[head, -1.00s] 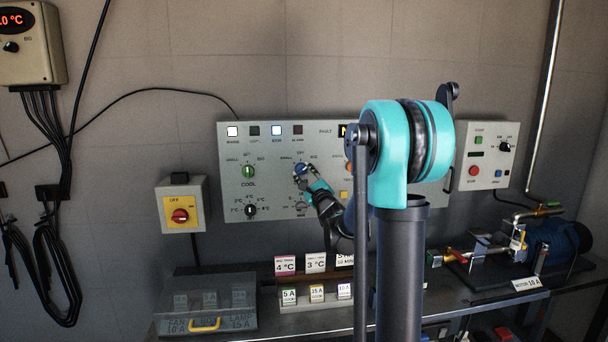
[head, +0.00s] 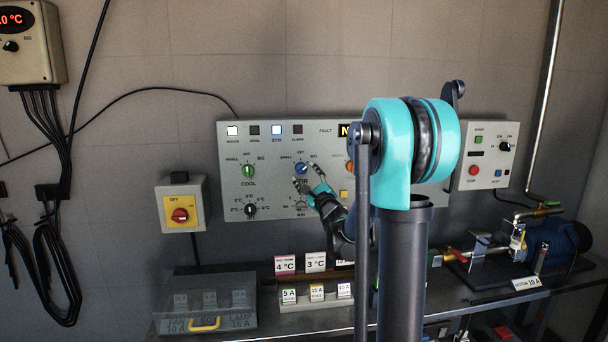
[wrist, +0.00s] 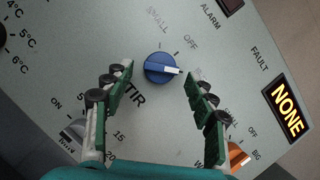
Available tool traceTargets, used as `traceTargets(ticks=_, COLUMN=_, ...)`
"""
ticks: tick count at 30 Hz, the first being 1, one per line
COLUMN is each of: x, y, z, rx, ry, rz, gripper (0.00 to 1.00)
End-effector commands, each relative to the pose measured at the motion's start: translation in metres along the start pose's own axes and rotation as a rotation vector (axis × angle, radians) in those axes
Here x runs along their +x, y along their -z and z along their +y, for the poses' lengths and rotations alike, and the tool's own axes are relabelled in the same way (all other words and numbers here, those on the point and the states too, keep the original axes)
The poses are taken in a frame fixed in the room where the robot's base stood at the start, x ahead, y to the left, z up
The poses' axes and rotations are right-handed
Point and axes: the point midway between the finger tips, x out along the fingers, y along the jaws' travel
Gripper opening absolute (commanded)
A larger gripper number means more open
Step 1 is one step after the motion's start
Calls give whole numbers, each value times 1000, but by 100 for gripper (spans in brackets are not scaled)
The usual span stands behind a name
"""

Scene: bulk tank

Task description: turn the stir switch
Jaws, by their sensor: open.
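The stir switch is a blue round knob (head: 301,168) on the grey control panel, with STIR printed below it. In the wrist view the knob (wrist: 161,68) shows whole, and its white pointer line is turned away from OFF, toward the side of the right finger. The label on that side is partly hidden by the finger. My gripper (head: 309,184) is open just below and in front of the knob. In the wrist view the green-padded fingers of my gripper (wrist: 159,76) stand apart on either side of the knob, with nothing between them.
The green cool knob (head: 248,171) is left of the stir switch, and a black temperature knob (head: 250,210) is below that. An orange knob (wrist: 237,155) is near my right finger. The fault display (wrist: 288,111) reads NONE. Labelled cards (head: 315,262) stand on the bench below.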

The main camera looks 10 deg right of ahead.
Motion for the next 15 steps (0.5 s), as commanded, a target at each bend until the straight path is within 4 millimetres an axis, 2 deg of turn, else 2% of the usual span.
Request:
traceTargets(ticks=9, x=-65, y=0, z=0, rx=0, ry=1, rz=1, gripper=57)
traceTargets(ticks=15, x=-92, y=0, z=0, rx=1, ry=1, rz=0, gripper=57)
